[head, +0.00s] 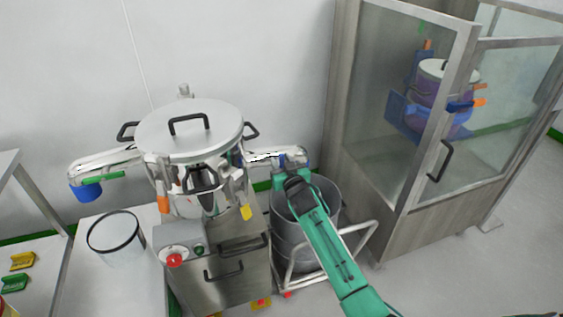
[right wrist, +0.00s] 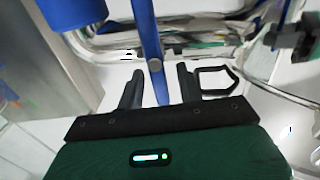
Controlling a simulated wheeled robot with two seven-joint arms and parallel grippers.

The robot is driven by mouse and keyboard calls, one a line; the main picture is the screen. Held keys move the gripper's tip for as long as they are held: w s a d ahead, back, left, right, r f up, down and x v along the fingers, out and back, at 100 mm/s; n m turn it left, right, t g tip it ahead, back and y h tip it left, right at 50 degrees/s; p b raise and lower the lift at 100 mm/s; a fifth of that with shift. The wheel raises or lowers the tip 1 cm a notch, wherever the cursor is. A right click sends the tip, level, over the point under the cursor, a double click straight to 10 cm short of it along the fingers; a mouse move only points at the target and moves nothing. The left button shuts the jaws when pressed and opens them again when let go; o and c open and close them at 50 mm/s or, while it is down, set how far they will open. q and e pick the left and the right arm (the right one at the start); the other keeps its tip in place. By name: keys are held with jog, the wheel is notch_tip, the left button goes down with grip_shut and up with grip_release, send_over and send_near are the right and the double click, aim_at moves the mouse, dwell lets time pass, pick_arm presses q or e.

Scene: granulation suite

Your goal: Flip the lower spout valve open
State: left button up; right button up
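A steel granulator (head: 190,160) with a round lid stands left of centre in the head view. Its metal spout (head: 270,156) reaches right, where my right gripper (head: 288,174) meets its end and partly hides it. In the right wrist view, a long blue valve lever (right wrist: 150,45) runs between the two black fingers of my right gripper (right wrist: 160,72). The fingers are apart, with a gap on each side of the lever, so the gripper is open around it. I cannot tell the valve's exact position. My left gripper is not in view.
A grey bin (head: 325,192) on a wheeled frame stands under my right arm. A glass-fronted cabinet (head: 400,110) is on the right. Another spout with a blue end (head: 88,192) extends left above a bench with a clear round container (head: 117,240).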

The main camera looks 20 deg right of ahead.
grip_shut()
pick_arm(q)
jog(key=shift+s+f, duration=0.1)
